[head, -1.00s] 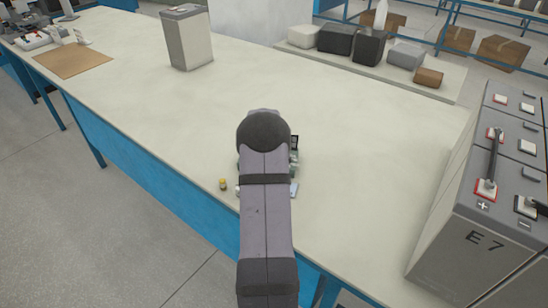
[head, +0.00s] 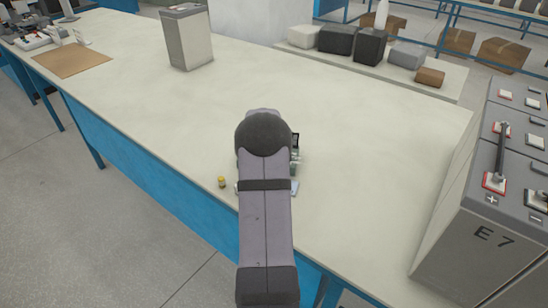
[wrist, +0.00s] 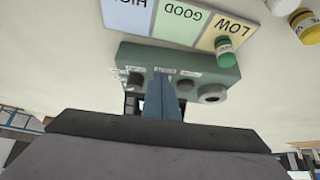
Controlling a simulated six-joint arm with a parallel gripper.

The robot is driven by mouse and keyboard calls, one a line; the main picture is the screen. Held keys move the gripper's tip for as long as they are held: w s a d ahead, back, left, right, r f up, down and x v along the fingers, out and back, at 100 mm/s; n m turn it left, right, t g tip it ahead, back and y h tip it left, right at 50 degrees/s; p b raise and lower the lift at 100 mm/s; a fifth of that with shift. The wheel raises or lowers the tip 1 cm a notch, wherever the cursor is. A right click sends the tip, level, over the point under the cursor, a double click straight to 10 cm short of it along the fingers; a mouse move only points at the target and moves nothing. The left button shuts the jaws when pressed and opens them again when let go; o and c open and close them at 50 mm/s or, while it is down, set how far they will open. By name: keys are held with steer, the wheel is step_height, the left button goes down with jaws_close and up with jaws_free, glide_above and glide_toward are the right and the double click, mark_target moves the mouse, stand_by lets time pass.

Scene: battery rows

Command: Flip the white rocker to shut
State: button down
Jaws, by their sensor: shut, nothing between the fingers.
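In the wrist view a green box (wrist: 205,72) stands on the bench, with dark knobs, a round grey fitting and small white labels on its face. My gripper (wrist: 163,80) shows as blue fingers, shut and empty, in front of the middle of that face. I cannot tell whether the fingers touch it. I cannot make out the white rocker; the fingers cover part of the face. In the head view my arm hides the gripper and most of the box, whose edge (head: 295,157) shows at the arm's right.
A card marked HIGH, GOOD and LOW (wrist: 180,22) lies beyond the box, with a green cylinder (wrist: 225,50) on its LOW part. A yellow-topped piece (head: 222,182) stands left of my arm. A large E7 battery (head: 480,240) is at right.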

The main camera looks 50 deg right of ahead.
steer(key=shift+r+p, duration=0.35)
steer(key=shift+r, duration=0.35)
steer(key=a+f+b+v, duration=0.1)
steer(key=v, duration=1.2)
steer(key=shift+s+a+b, duration=0.2)
steer(key=shift+s+b, duration=0.1)
steer(key=shift+s, duration=0.05)
stand_by(0.3)
